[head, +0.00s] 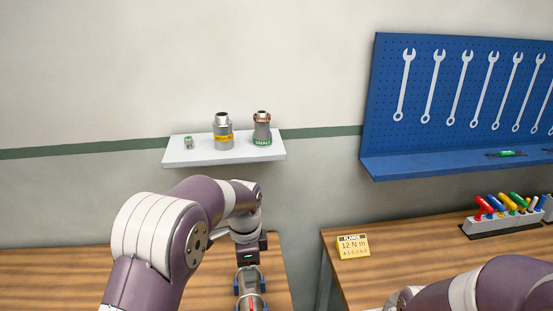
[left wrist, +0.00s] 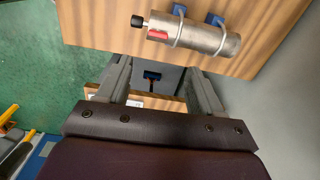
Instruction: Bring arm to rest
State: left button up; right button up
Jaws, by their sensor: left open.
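My left arm reaches over the left wooden bench, and its gripper (head: 249,262) is at the bench's near right part. In the left wrist view the left gripper (left wrist: 155,72) has its two grey fingers spread apart with nothing between them. A metal cylinder (left wrist: 205,38) with a black end and a red mark lies in two blue vises (left wrist: 213,19), apart from the fingers. It also shows at the bottom of the head view (head: 250,284), partly cut off. My right arm enters at the lower right; its gripper is out of view.
A white wall shelf (head: 190,157) holds a small fitting (head: 189,143), a yellow-banded fitting (head: 223,134) and a green-banded one (head: 262,132). A blue pegboard (head: 430,100) carries wrenches. The right bench (head: 400,262) bears a yellow sign (head: 353,246) and a coloured tool rack (head: 505,222).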

pick_arm(q)
jog(key=s+a+f+n+b, duration=0.1)
jog(key=s+a+n, duration=0.1)
jog(key=s+n, duration=0.3)
jog(key=s+a+f+n+b, duration=0.1)
jog(key=s+a+n, duration=0.2)
jog(key=s+n, duration=0.2)
jog(key=s+a+f+n+t+b, duration=0.1)
jog(key=s+a+n, duration=0.2)
jog(key=s, duration=0.7)
jog(key=shift+s+f+n, duration=0.3)
jog(key=shift+s+n, duration=0.05)
jog(key=shift+n, duration=0.65)
jog(key=shift+s, duration=0.15)
